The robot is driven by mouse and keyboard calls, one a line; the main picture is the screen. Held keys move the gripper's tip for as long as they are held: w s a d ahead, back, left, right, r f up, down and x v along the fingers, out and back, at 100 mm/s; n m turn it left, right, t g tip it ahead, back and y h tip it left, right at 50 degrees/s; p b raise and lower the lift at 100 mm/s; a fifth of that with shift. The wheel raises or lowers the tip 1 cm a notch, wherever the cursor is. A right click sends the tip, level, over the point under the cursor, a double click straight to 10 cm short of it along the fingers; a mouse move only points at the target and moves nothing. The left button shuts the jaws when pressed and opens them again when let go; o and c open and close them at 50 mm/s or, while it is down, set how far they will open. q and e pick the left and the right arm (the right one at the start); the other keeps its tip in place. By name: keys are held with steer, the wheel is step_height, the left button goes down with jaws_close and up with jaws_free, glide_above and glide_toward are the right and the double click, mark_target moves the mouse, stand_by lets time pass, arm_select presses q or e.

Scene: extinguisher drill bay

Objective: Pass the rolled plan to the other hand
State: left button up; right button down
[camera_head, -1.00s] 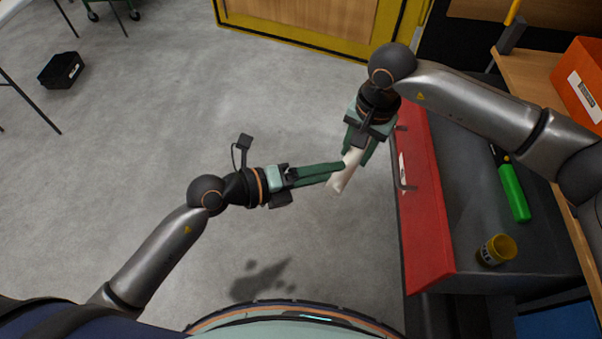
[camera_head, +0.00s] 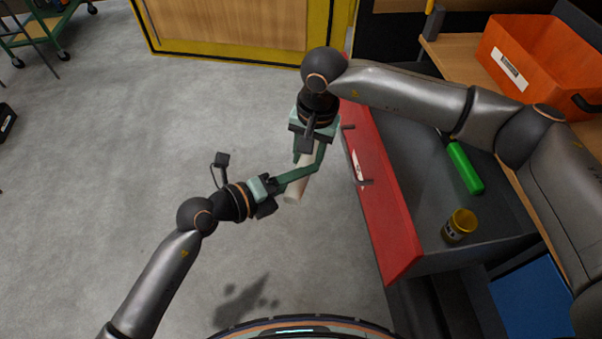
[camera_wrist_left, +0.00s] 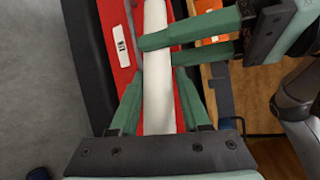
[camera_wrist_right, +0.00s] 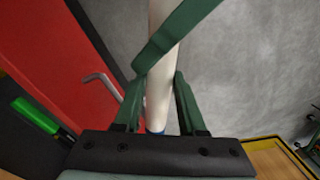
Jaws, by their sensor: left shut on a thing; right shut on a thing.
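The rolled plan (camera_head: 293,191) is a pale white tube, held slanted in the air in front of the red drawer. My right gripper (camera_head: 310,160) comes from above and is shut on its upper part. My left gripper (camera_head: 308,173) comes from the left and is shut on it lower down. In the left wrist view the roll (camera_wrist_left: 157,85) runs between the left fingers, with the right gripper's fingers (camera_wrist_left: 185,40) crossing it. In the right wrist view the roll (camera_wrist_right: 160,95) shows a blue bit near the palm, and a left finger (camera_wrist_right: 175,40) crosses it.
An open red-fronted drawer (camera_head: 385,215) is close to the right of the grippers. It holds a green cylinder (camera_head: 464,168) and a yellow-topped tin (camera_head: 459,225). An orange bin (camera_head: 535,60) stands on the wooden bench.

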arm_select(q)
steer(key=shift+d+r, duration=0.25)
steer(key=shift+r, duration=0.2)
jaws_close()
arm_select(e)
steer(key=shift+f, duration=0.15)
steer(key=c, duration=0.9)
jaws_free()
arm_select(q)
steer(key=shift+a+f, duration=0.1)
steer(key=shift+f, duration=0.1)
arm_select(e)
steer(key=o, duration=0.5)
